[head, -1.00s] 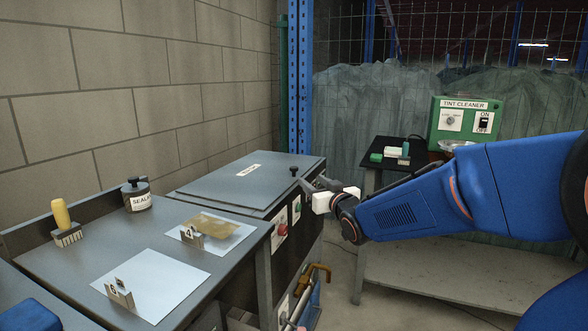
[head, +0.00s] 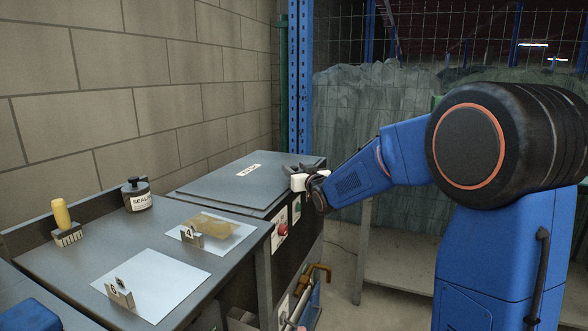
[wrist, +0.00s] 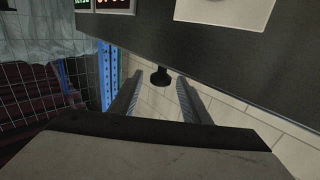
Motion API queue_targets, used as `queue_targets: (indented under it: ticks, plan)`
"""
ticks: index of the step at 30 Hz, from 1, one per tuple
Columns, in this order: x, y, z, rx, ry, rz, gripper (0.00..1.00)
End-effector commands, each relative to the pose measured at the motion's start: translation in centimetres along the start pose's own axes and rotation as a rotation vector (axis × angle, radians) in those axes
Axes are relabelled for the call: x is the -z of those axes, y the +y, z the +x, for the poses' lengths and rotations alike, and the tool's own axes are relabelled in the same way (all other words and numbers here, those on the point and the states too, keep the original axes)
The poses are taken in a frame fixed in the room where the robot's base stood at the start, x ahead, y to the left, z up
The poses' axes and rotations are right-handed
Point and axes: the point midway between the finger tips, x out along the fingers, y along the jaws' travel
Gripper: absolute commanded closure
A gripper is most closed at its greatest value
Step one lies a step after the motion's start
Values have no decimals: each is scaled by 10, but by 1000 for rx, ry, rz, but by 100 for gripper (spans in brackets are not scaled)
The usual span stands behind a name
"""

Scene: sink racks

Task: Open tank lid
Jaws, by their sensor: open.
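The tank lid (head: 215,188) is a flat grey panel with a small white label, lying closed on top of the dark tank against the brick wall. Its black knob sits at the lid's right end and is hidden behind my gripper (head: 292,172) in the head view. In the wrist view the knob (wrist: 160,77) shows between and just beyond the tips of my open gripper (wrist: 157,92). The fingers stand on either side of it with gaps, and nothing is held.
The tank's front has a red button (head: 282,230). The left bench carries a sealant pot (head: 138,198), a yellow-handled brush (head: 63,220) and sheets with number tags (head: 191,237). A grey side table (head: 400,265) stands behind my arm.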

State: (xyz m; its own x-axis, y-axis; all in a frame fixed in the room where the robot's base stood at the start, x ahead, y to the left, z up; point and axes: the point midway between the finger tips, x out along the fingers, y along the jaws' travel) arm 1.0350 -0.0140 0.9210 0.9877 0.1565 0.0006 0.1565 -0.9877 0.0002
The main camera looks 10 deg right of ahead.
Motion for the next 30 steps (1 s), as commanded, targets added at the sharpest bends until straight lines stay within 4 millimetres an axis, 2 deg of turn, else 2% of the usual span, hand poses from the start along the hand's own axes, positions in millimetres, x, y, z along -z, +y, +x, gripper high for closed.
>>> queue_targets:
  ticks: [6,14,15,20,30]
  plan:
    - [0,0,12,0,0,0,57]
    - [0,0,13,0,-1,0,57]
    - [0,0,13,0,-1,0,62]
    - [0,0,13,0,-1,0,100]
    - [6,-2,15,2,-14,-14,100]
